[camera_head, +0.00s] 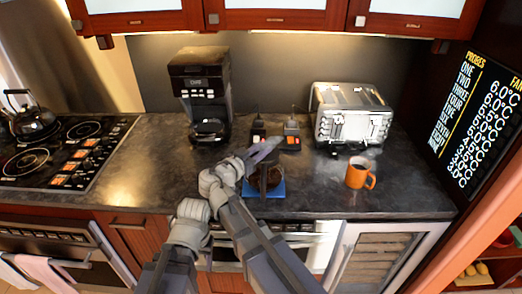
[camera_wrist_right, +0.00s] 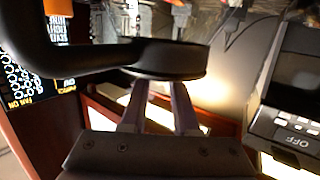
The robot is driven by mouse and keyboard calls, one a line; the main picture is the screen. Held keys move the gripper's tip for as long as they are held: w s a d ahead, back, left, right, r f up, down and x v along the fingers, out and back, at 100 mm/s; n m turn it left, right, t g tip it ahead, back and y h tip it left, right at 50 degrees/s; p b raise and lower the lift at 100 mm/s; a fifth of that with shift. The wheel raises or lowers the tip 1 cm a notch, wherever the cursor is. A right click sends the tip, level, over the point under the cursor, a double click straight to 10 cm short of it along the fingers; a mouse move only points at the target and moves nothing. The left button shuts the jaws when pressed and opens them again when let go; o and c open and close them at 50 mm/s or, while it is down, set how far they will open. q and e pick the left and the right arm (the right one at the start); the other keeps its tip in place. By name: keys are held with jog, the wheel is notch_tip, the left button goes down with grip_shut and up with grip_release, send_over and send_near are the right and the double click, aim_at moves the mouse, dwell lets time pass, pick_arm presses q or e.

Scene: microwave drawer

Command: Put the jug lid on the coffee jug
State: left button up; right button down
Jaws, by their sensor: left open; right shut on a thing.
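My right gripper (camera_head: 264,151) reaches in above the dark round coffee jug (camera_head: 268,181), which stands near the counter's front and is partly covered by the gripper. In the right wrist view, the fingers (camera_wrist_right: 159,106) are shut on a flat black round piece, which I take to be the jug lid (camera_wrist_right: 172,62). A black curved handle (camera_wrist_right: 75,58) extends left from beside it. Whether the lid touches the jug is hidden. My left gripper (camera_head: 211,183) is open, further left, bunched close to the right arm; its fingertips are hard to make out.
A blue mat (camera_head: 277,192) lies under the jug. The coffee maker (camera_head: 201,85) stands behind left, the toaster (camera_head: 350,112) behind right. An orange mug (camera_head: 359,174) stands to the right. The stove (camera_head: 70,150) is far left. The counter between stove and arms is clear.

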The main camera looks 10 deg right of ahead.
jog(key=shift+c, duration=0.5)
grip_release()
jog(key=shift+r, duration=0.1)
jog(key=shift+r+p, duration=3.45)
jog(key=shift+p, duration=0.1)
jog(key=shift+f, duration=0.1)
